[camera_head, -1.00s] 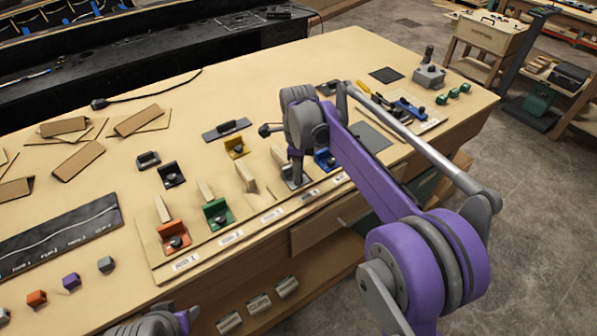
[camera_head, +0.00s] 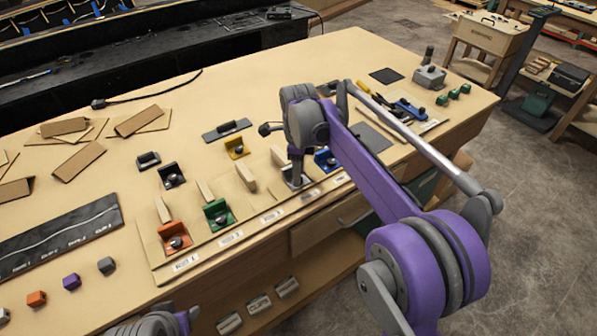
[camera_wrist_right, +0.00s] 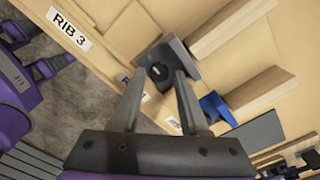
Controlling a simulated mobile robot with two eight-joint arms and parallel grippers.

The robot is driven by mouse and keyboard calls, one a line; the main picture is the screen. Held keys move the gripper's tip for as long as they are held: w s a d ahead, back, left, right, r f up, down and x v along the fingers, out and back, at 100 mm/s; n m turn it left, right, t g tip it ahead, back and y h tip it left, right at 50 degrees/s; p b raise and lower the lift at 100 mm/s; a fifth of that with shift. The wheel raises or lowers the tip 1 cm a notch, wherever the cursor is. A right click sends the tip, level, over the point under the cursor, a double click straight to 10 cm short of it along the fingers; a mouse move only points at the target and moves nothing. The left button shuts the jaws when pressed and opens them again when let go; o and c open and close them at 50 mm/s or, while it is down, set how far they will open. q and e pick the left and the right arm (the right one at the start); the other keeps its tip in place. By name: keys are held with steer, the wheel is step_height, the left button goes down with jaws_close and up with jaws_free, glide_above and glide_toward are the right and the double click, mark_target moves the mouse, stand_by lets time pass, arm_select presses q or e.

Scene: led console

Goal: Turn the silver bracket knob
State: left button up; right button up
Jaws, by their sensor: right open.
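In the right wrist view the knob lies between the fingertips of my right gripper (camera_wrist_right: 160,78), which is open with a finger on either side. I cannot tell whether the fingers touch the knob. In the head view my right gripper (camera_head: 295,172) points down over the silver bracket (camera_head: 303,181) and hides most of it. Of my left arm, only a grey and purple part shows at the bottom edge; its fingers are out of view.
A blue bracket (camera_head: 325,160) stands to the right of the silver one, and a green bracket (camera_head: 217,213) and an orange bracket (camera_head: 174,237) to the left. Wooden ribs stand behind the brackets. A blue-handled tool (camera_head: 409,109) lies farther right. The bench's back middle is clear.

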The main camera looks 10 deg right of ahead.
step_height(320, 180, up, 10)
steer(key=shift+r+p, duration=0.25)
steer(key=shift+p, duration=0.15)
stand_by(0.3)
steer(key=s+d+f+n+t, duration=0.1)
steer(key=s+f+n+t, duration=0.1)
steer(key=s+f+n, duration=0.3)
steer(key=s+d+f+n+t, duration=0.1)
steer(key=s+f+n, duration=0.4)
steer(key=s+n, duration=0.5)
steer(key=s+d+f+n+t, duration=0.1)
steer(key=s+f+n+t, duration=0.1)
steer(key=s+f+n, duration=0.3)
steer(key=s+n, duration=0.3)
steer(key=s, duration=0.4)
steer(key=shift+s+d+t, duration=0.2)
steer(key=shift+t, duration=0.1)
